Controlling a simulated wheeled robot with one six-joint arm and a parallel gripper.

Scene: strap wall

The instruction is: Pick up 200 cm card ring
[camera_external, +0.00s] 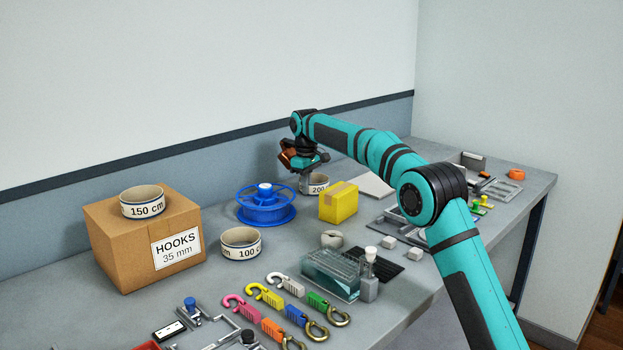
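The 200 cm card ring (317,188) stands on the grey table near the back, between the blue spool and the yellow box. Only its front with the "200" label shows; my gripper and wrist hide its top. My gripper (312,169) is right above the ring and overlaps its upper edge in the camera view. I cannot tell whether the fingers touch the ring or how far apart they are. The 150 cm card ring (143,209) sits on the cardboard hooks box. The 100 cm card ring (240,252) lies on the table in front of the blue spool.
The blue spool (265,210) stands left of the 200 cm ring, and the yellow box (338,202) stands close at its right. The cardboard box (150,262) is at the left. Coloured hooks (265,295) and a clear glassy block (331,273) lie nearer the front.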

